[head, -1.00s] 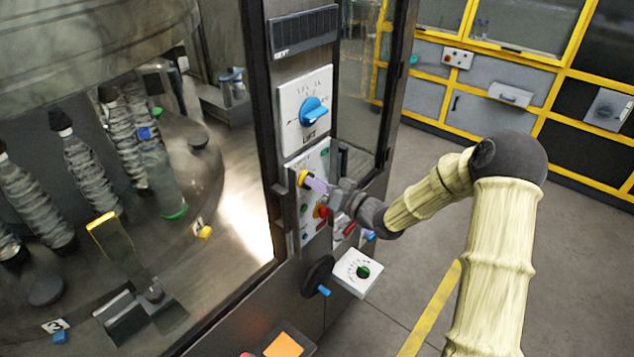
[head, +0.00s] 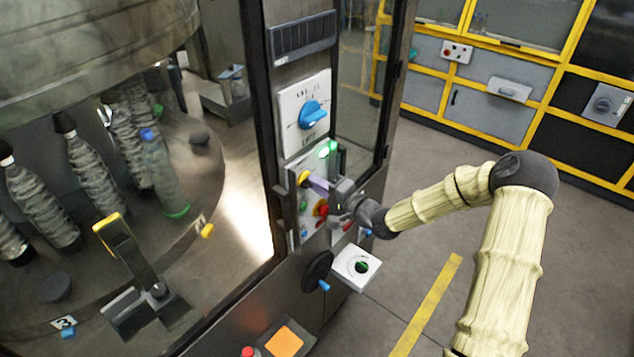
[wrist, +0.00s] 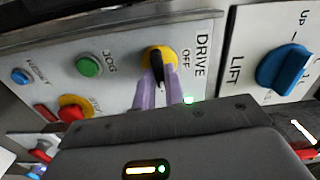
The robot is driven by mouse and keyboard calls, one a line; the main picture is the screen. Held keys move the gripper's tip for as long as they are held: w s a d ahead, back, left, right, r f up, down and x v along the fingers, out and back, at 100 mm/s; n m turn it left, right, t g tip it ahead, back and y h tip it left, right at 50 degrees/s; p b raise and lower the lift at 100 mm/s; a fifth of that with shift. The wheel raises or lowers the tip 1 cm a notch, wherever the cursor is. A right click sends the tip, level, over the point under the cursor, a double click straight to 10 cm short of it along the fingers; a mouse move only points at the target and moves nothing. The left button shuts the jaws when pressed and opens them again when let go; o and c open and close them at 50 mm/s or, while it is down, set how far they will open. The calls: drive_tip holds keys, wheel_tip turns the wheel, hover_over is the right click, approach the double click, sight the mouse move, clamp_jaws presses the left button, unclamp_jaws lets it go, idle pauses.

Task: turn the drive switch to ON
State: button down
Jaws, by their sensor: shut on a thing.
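The drive switch has a yellow disc and a black handle. In the head view the switch (head: 303,177) is on the tall control panel, left of my gripper (head: 314,183). In the wrist view the switch (wrist: 151,54) sits beside the labels DRIVE and OFF. The black handle runs roughly up and down the picture, not toward OFF, which is at its right. The two purple fingers of my gripper (wrist: 159,88) are shut on the handle, one on each side. An ON mark is not visible.
The blue LIFT knob (head: 313,114) is above the switch. In the wrist view a green JOG button (wrist: 89,66) and a red button on yellow (wrist: 74,107) are nearby. A black handwheel (head: 317,270) and a white dial box (head: 357,267) are below. Green lamps (head: 324,152) glow.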

drive_tip(key=shift+d+m, duration=0.1)
drive_tip(key=shift+m, duration=0.4)
drive_tip(key=c, duration=1.5)
unclamp_jaws()
drive_tip(key=shift+o, duration=0.2)
drive_tip(key=b+v, duration=0.5)
drive_tip(key=v, duration=1.2)
drive_tip(key=shift+b, duration=0.35)
drive_tip(key=shift+s+d+f, duration=0.1)
drive_tip(key=shift+d, duration=0.05)
